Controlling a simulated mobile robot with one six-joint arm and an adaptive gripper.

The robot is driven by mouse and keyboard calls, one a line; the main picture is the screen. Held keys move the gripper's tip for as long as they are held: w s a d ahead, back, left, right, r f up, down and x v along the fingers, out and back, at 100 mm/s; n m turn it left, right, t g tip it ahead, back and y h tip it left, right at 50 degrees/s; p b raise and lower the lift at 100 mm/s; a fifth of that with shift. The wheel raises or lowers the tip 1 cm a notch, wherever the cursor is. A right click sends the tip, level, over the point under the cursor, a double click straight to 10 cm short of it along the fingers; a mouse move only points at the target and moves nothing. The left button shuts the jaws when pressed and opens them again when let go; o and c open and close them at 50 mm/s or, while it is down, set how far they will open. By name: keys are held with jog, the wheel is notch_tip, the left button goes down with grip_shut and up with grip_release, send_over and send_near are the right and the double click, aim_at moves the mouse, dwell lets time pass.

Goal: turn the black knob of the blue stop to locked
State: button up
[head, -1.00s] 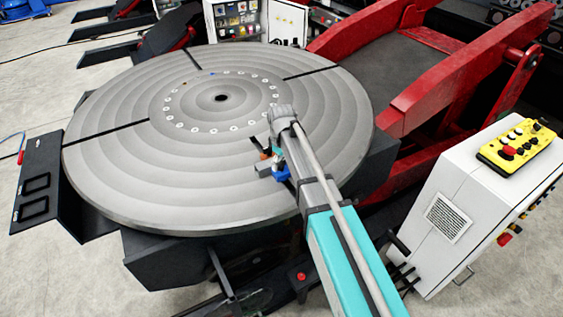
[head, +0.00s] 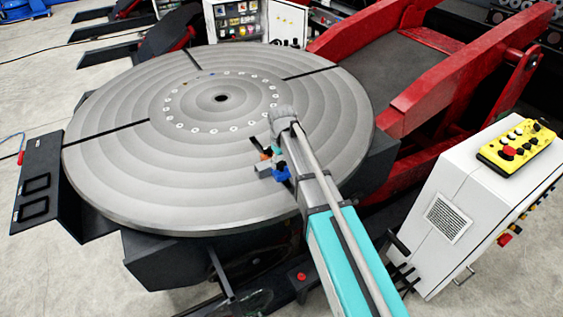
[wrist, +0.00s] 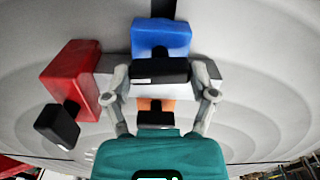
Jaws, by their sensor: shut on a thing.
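The blue stop (wrist: 160,36) is at the top middle of the wrist view, and it shows as a small blue piece in the head view (head: 282,173). Its black knob (wrist: 160,70) is a bar lying across the picture. My gripper (wrist: 163,82) has one finger by each end of this bar and is shut on it. The exact contact is hard to see. In the head view, my arm hides the fingertips. I cannot read a locked mark.
A red block (wrist: 72,78) with its own black knob (wrist: 64,127) stands left of my gripper. An orange piece (wrist: 155,104) lies close between my fingers and palm. The large round table (head: 130,185) is otherwise mostly clear. A white cabinet (head: 470,215) stands right.

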jog(key=shift+m, duration=0.8)
jog(key=o, duration=1)
jog(key=shift+o, duration=0.2)
jog(key=shift+n, duration=0.4)
